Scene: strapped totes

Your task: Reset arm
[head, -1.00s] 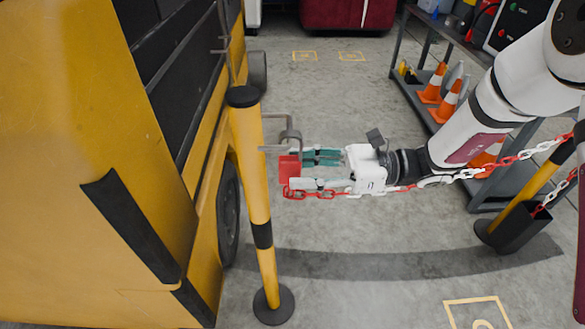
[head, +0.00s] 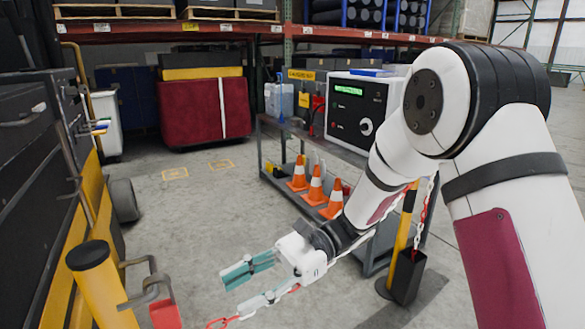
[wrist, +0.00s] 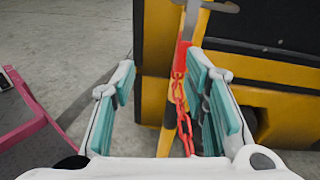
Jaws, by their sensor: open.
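My gripper (head: 238,288) is open and empty in the head view, with teal pads on its fingers. It is to the right of the yellow post (head: 100,290) and of the red end piece (head: 165,314) hung at that post's hook (head: 150,285). In the wrist view my gripper (wrist: 160,85) has its fingers spread wide. The red end piece (wrist: 182,58) and red chain (wrist: 183,115) show between the fingers, beside the right finger. I cannot tell whether the chain touches it. In the head view a little chain (head: 218,322) shows below the gripper.
A yellow-and-black vehicle (head: 45,200) stands at the left. A second post (head: 403,235) stands at the right. Floor (head: 190,215) is clear in the middle.

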